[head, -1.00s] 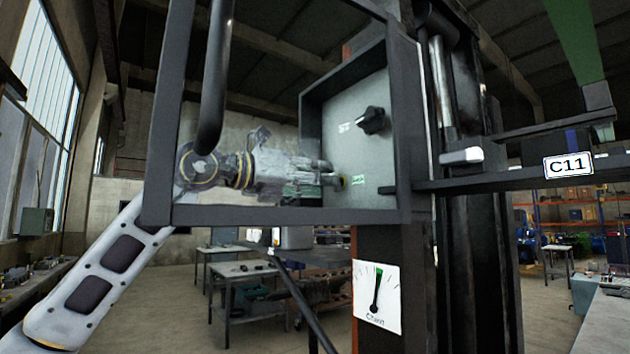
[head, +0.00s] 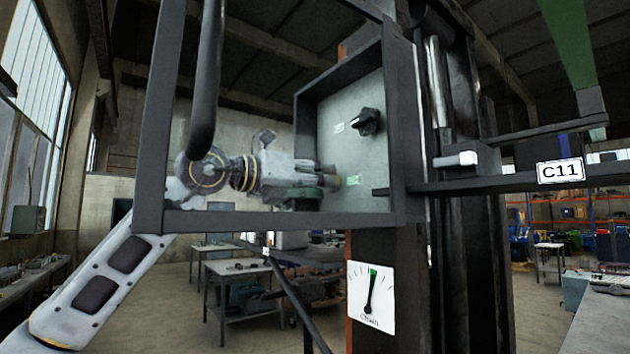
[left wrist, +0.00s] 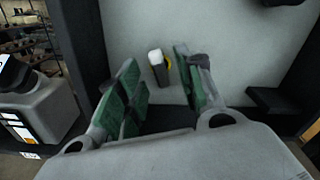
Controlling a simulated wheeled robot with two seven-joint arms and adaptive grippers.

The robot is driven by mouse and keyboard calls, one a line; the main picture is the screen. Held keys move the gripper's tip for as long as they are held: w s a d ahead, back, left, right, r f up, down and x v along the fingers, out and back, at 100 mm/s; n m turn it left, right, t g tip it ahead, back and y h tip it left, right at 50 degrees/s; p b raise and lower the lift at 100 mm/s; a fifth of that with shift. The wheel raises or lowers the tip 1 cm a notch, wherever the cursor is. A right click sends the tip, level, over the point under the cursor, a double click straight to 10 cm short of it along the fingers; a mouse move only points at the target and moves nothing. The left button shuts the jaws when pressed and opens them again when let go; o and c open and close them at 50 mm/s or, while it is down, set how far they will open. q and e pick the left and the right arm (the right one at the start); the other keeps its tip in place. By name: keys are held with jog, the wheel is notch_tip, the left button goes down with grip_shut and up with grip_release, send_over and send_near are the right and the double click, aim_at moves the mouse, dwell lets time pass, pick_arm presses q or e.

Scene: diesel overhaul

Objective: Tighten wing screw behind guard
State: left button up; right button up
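A dark rectangular guard frame (head: 290,220) stands in front of a box with a pale back panel (head: 345,95). My left gripper (head: 328,176) is behind the frame, pointing right toward the panel. It is open, its green pads apart, and it also shows in the left wrist view (left wrist: 160,88). A small dark piece with a white end and a yellow edge (left wrist: 159,68) sits between and just beyond the fingertips; it looks like the wing screw, and contact is not visible. A black knob (head: 368,121) is higher on the panel. My right gripper is not in view.
A dark vertical handle bar (head: 211,80) hangs at the frame's left. A gauge card (head: 371,297) marked "Chain" is below, its pointer near the green mark. A dark arm with a C11 label (head: 560,171) extends right. Workbenches (head: 240,267) stand behind.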

pick_arm(q)
jog(key=shift+p+x, duration=0.35)
jog(key=shift+x, duration=0.6)
grip_shut()
dwell(0.4)
jog(key=shift+m+p, duration=0.4)
jog(key=shift+m, duration=1.9)
